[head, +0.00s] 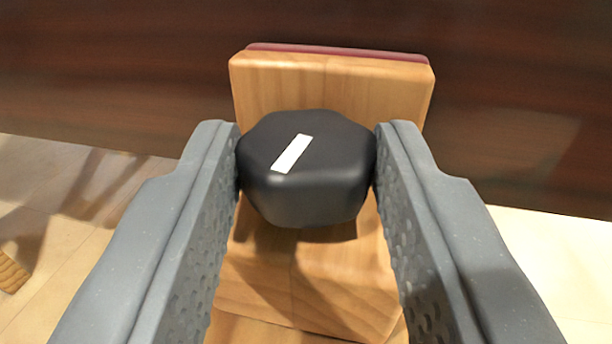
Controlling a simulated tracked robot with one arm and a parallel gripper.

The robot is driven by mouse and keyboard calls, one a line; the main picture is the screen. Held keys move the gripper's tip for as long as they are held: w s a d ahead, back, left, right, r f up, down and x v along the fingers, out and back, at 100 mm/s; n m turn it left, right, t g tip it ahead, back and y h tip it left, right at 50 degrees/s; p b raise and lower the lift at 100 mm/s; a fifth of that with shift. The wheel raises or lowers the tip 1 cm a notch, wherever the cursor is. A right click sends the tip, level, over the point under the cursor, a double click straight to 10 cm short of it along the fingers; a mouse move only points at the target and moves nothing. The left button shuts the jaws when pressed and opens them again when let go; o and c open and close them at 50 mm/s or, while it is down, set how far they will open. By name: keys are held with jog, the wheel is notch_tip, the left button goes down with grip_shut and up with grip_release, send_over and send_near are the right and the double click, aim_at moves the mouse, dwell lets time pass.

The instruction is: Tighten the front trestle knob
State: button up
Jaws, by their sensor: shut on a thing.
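The trestle knob (335,179) is black and many-sided, with a white line mark (292,154) on its face. The mark slants, its upper end to the right. The knob sits in front of a light wooden trestle block (330,88). My gripper (307,165) is shut on the knob, one grey finger touching its left side and the other its right side. The knob's shaft is hidden behind it.
A dark reddish-brown wooden panel (120,75) runs across behind the block. A dark red strip (340,50) lies along the block's top edge. Pale floor (70,215) shows on both sides. A small wooden piece (10,272) lies at the left edge.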

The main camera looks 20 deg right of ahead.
jog(key=m+h, duration=0.1)
jog(key=m+g+h, duration=0.1)
jog(key=shift+w+a+g+h, duration=0.15)
jog(key=shift+a+g+h, duration=0.15)
jog(key=shift+a+h, duration=0.1)
jog(key=m+g+h+b, duration=0.3)
jog(key=g+h, duration=0.1)
jog(key=shift+w+a+f+m, duration=0.1)
jog(key=shift+w+a+m, duration=0.1)
jog(key=shift+w+m, duration=0.1)
jog(key=shift+w+a+m+g+h+b, duration=0.15)
jog(key=shift+m+g+h+b, duration=0.25)
jog(key=shift+m+g+h, duration=0.5)
jog(key=shift+w+m+g+h, duration=0.15)
jog(key=shift+m+g+h, duration=0.25)
jog(key=shift+m+g, duration=0.85)
jog(key=shift+r+g, duration=0.25)
jog(key=shift+g, duration=0.5)
jog(key=o, duration=1)
jog(key=shift+c, duration=0.5)
